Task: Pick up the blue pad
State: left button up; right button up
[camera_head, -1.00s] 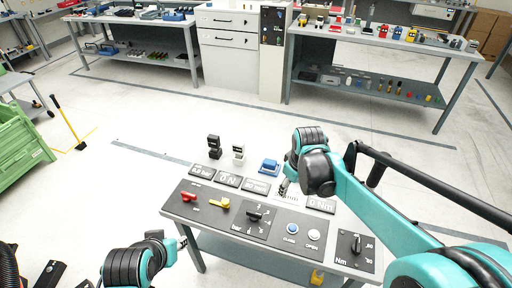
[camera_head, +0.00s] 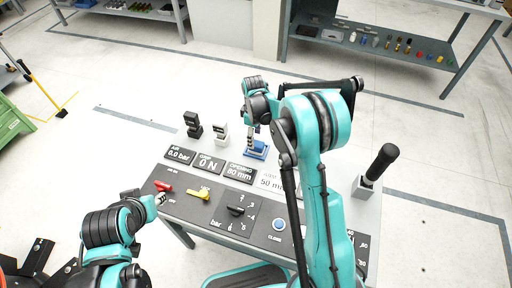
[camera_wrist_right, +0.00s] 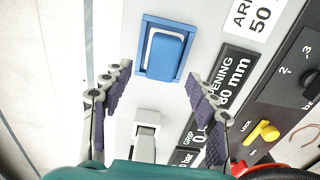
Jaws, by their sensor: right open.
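The blue pad (camera_wrist_right: 166,55) lies in a shallow blue tray (camera_wrist_right: 140,62) on the panel table, and pad and tray show as one small blue block (camera_head: 256,151) in the head view. My right gripper (camera_head: 254,128) is just above the tray, pointing down. In the right wrist view its two purple-padded fingers (camera_wrist_right: 158,84) are spread wide and empty, with the pad beyond their tips, roughly between them. The right arm hides part of the table. My left gripper (camera_head: 159,198) is small beside the table's left front edge; its jaws are unclear.
Black (camera_head: 192,124) and white (camera_head: 220,133) upright clamp-like blocks stand left of the tray. The white one (camera_wrist_right: 146,130) shows near the fingers. The panel carries red (camera_head: 163,186) and yellow (camera_head: 198,194) levers, a knob and buttons. A black handle (camera_head: 377,165) stands at the right.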

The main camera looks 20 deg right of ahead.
aim_at(257, 143)
jog(key=f, duration=0.1)
jog(key=f+b, duration=0.1)
jog(key=f, duration=0.1)
jog(key=f+b, duration=0.1)
jog(key=shift+s+d+f, duration=0.3)
jog(key=shift+s+d, duration=0.05)
jog(key=shift+s, duration=0.05)
jog(key=shift+r, duration=0.1)
jog(key=c, duration=1.3)
jog(key=shift+r, duration=0.1)
notch_tip(257, 143, up, 4)
jog(key=shift+r+p, duration=0.2)
jog(key=shift+p, duration=1)
jog(key=s+d+r+p, duration=0.3)
jog(key=s+d+r, duration=0.3)
jog(key=s, duration=0.3)
jog(key=shift+s+d+r, duration=0.2)
jog(key=shift+d, duration=0.3)
